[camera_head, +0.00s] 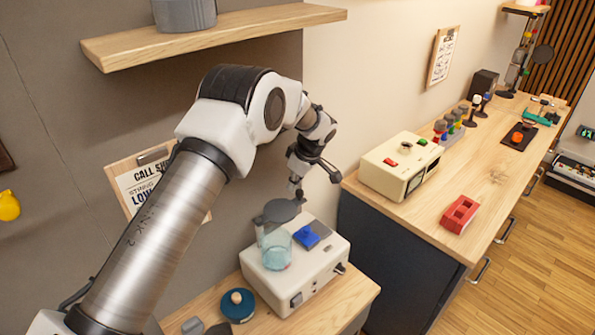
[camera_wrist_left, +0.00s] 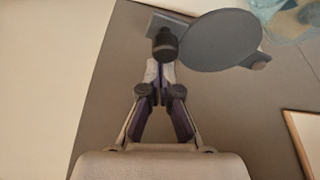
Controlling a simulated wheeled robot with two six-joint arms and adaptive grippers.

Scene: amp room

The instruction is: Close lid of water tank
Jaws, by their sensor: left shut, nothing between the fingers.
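The water tank (camera_head: 276,253) is a clear bluish cup on a white machine (camera_head: 315,272). Its dark grey round lid (camera_head: 284,210) is raised above the tank's rim, apart from most of it. My left gripper (camera_head: 297,190) is shut and empty, pointing down close to the lid's far edge. In the left wrist view the shut fingertips (camera_wrist_left: 163,68) are beside the lid's disc (camera_wrist_left: 222,42), overlapping a dark round knob; contact cannot be told. Part of the tank (camera_wrist_left: 285,18) shows at the upper right. My right gripper is out of view.
A blue square part (camera_head: 307,237) sits on the machine beside the tank. A blue round item (camera_head: 238,305) lies in front on the small wooden table (camera_head: 345,305). A wooden counter (camera_head: 420,212) with a cream box (camera_head: 400,165) stands to the right; a shelf (camera_head: 220,38) hangs above.

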